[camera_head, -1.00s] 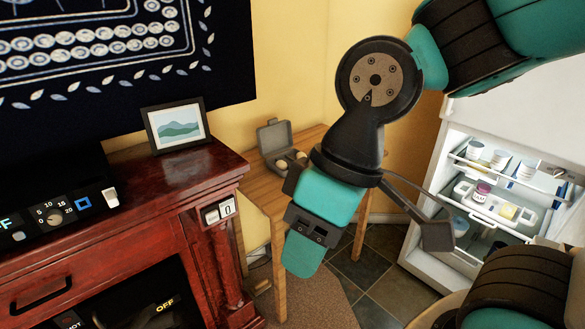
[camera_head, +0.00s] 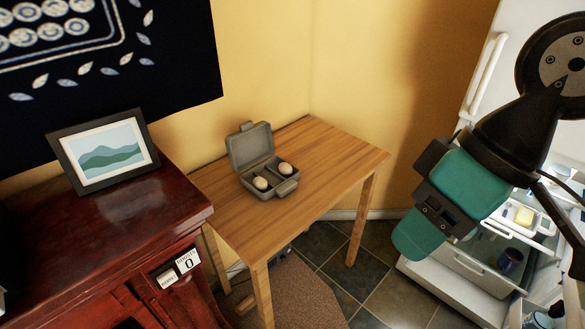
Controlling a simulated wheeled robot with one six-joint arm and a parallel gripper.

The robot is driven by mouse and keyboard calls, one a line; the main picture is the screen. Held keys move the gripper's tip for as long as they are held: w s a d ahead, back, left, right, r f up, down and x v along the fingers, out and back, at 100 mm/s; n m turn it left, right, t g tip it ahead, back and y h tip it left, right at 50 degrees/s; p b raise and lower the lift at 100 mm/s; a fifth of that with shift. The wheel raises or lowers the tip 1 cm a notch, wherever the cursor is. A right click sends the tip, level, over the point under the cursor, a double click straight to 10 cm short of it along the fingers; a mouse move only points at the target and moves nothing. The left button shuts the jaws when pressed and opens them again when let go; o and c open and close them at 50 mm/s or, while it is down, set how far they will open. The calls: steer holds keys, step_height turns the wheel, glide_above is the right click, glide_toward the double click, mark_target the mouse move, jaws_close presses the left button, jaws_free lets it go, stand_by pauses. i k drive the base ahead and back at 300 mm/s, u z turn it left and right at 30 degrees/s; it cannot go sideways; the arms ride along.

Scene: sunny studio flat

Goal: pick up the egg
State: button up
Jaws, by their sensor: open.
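Two pale eggs sit in an open grey egg box on the small wooden table: one egg (camera_head: 261,183) in the front left compartment, the other egg (camera_head: 285,169) in the right compartment. The grey egg box (camera_head: 249,147) has its lid raised at the back. My gripper (camera_head: 420,234) is to the right of the table, in the air and nearer to the camera. It points down and left, is open, and holds nothing that I can see. Its fingers are seen from the side, so the gap between them is hidden.
The wooden table (camera_head: 325,153) is bare around the box. A dark red cabinet (camera_head: 130,230) with a framed picture (camera_head: 104,151) stands at left. An open white fridge (camera_head: 450,270) with drawers is at right. Tiled floor (camera_head: 385,295) shows between.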

mark_target(261, 184)
steer(key=u, duration=0.15)
steer(key=i, duration=1.2)
steer(key=u, duration=0.65)
